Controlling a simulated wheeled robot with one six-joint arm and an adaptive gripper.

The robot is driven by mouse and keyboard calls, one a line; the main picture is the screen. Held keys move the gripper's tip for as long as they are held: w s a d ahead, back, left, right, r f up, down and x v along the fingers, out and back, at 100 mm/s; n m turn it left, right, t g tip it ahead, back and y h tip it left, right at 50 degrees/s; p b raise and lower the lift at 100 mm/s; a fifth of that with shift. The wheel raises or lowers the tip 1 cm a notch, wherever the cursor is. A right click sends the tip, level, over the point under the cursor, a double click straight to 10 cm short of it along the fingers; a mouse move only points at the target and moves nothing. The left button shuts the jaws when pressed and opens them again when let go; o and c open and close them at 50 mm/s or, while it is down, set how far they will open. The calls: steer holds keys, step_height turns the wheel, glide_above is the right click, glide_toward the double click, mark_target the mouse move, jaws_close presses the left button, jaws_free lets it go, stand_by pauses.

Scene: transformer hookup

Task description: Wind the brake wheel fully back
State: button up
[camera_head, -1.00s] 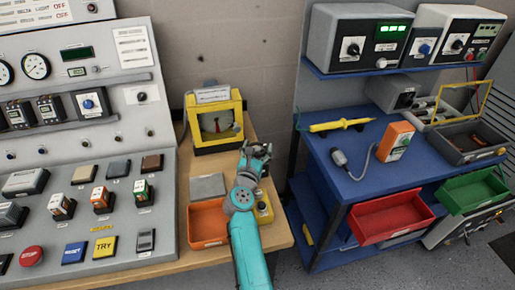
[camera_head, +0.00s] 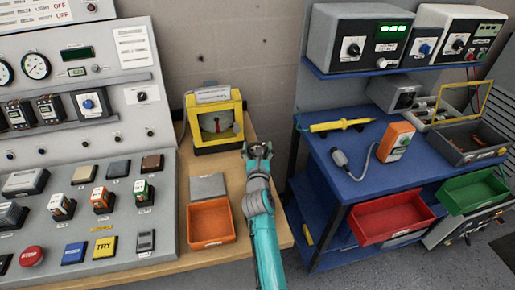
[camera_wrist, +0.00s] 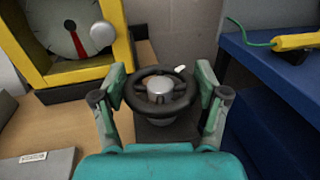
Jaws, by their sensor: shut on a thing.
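The brake wheel (camera_wrist: 161,87) is a black ring with a grey hub, in the middle of the wrist view. My gripper (camera_wrist: 160,95) has one finger on each side of its rim and is shut on it. In the head view my gripper (camera_head: 258,150) is at the right edge of the wooden bench, and the wheel cannot be made out there. A yellow-framed dial (camera_head: 216,122) stands to its left at the back; in the wrist view its red pointer and part of its white face (camera_wrist: 68,32) show.
An orange bin (camera_head: 212,240) and a grey plate (camera_head: 207,187) are on the wooden bench, left of my arm. The grey control console (camera_head: 165,190) borders the bench on the left. A blue workbench (camera_head: 370,165) with a yellow probe (camera_head: 342,125) stands to the right.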

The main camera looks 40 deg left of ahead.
steer(key=shift+f, duration=0.15)
steer(key=o, duration=1.2)
step_height(320, 180, up, 10)
steer(key=shift+r, duration=0.1)
